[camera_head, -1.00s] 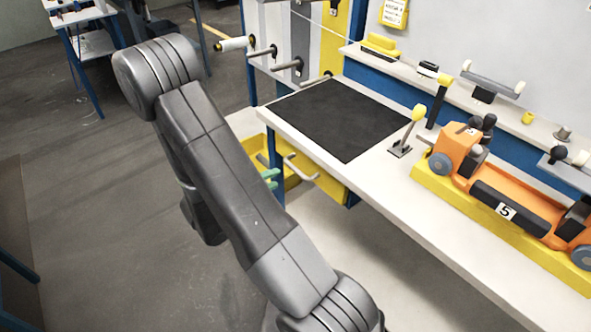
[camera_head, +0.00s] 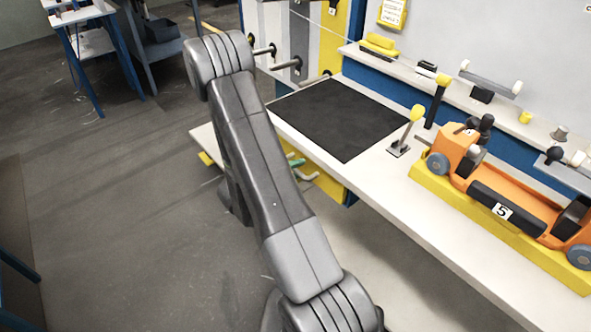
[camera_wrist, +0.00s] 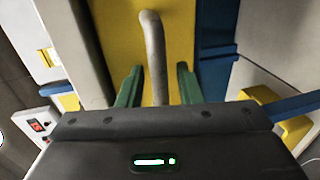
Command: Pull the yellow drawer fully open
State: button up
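The yellow drawer (camera_head: 328,183) shows under the workbench in the head view, partly covered by my arm. In the wrist view its yellow front (camera_wrist: 114,35) fills the upper middle. A grey bar handle (camera_wrist: 154,50) stands out from it. My gripper (camera_wrist: 160,82) has two green fingers, one on each side of the handle, with gaps visible; it is open. In the head view only a bit of green from my gripper (camera_head: 296,162) shows beside the handle, mostly hidden by my arm. The drawer's travel cannot be judged.
The workbench (camera_head: 415,215) with a black mat (camera_head: 338,118) is above the drawer. An orange machine (camera_head: 510,195) on a yellow base and a yellow-knobbed lever (camera_head: 408,130) stand on it. A blue post (camera_wrist: 214,45) is right of the drawer. Floor at left is clear.

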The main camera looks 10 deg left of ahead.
grip_shut()
jog(key=shift+s, duration=0.1)
jog(key=f+b+v, duration=0.2)
jog(key=b+v, duration=0.2)
jog(key=v, duration=0.9)
jog(key=s+f+b+v, duration=0.1)
jog(key=f+b+v, duration=0.2)
jog(key=v, duration=1)
jog(key=shift+s+a+f+b, duration=0.15)
jog(key=shift+a+f+b, duration=0.3)
jog(key=shift+b, duration=0.45)
jog(key=shift+a+r, duration=0.1)
grip_release()
jog(key=shift+s+a, duration=0.1)
jog(key=shift+s, duration=0.05)
